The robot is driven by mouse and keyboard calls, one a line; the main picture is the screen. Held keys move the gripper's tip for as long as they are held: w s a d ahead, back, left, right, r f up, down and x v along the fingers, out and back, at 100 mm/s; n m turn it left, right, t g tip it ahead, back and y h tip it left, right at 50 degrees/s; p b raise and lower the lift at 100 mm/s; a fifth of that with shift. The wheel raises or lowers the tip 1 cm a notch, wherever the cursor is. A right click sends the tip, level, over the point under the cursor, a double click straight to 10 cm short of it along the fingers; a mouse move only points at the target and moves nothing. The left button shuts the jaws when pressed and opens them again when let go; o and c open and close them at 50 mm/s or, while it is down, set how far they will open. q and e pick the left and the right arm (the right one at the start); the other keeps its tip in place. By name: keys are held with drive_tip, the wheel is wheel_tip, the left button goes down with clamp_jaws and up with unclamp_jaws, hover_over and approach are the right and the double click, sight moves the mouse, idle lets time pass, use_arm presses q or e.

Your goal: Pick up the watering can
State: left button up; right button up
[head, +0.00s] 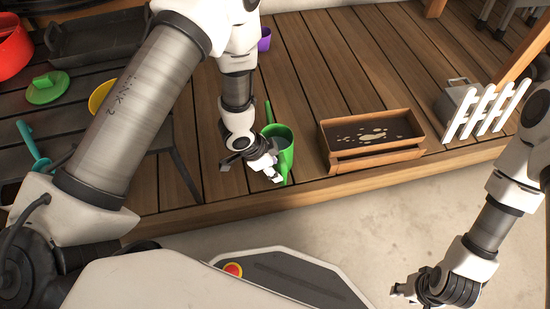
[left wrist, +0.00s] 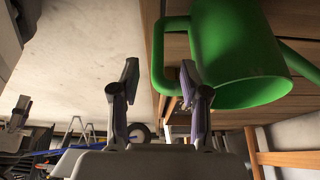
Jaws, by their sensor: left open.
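The green watering can (head: 284,150) stands upright on the wooden deck near its front edge. In the left wrist view the can (left wrist: 235,45) fills the upper right, its handle loop on the left side. My left gripper (head: 251,171) is open, beside the can's left front in the head view. In the left wrist view its fingers (left wrist: 158,85) are spread. The right finger overlaps the handle and can body; I cannot tell whether it touches or passes through the loop. Nothing is held. My right gripper (head: 408,291) is low at the right, away from the can; its jaws are unclear.
A wooden planter box (head: 372,157) with soil sits right of the can. A white slatted rack (head: 487,110) stands beyond it. A dark table (head: 75,130) with a green item (head: 47,88) and a yellow bowl (head: 103,97) is at left. Concrete floor (head: 330,215) lies before the deck.

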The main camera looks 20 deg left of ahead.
sight(282, 183)
use_arm(q)
drive_tip(key=b+x, duration=0.1)
drive_tip(key=x, duration=0.1)
drive_tip(key=b+x, duration=0.3)
drive_tip(key=x, duration=0.2)
drive_tip(key=shift+s+a+f+b, duration=0.1)
drive_tip(key=shift+s+a+b, duration=0.1)
drive_tip(key=shift+s+b, duration=0.15)
drive_tip(key=shift+w+d+f, duration=0.15)
drive_tip(key=shift+r, duration=0.2)
clamp_jaws()
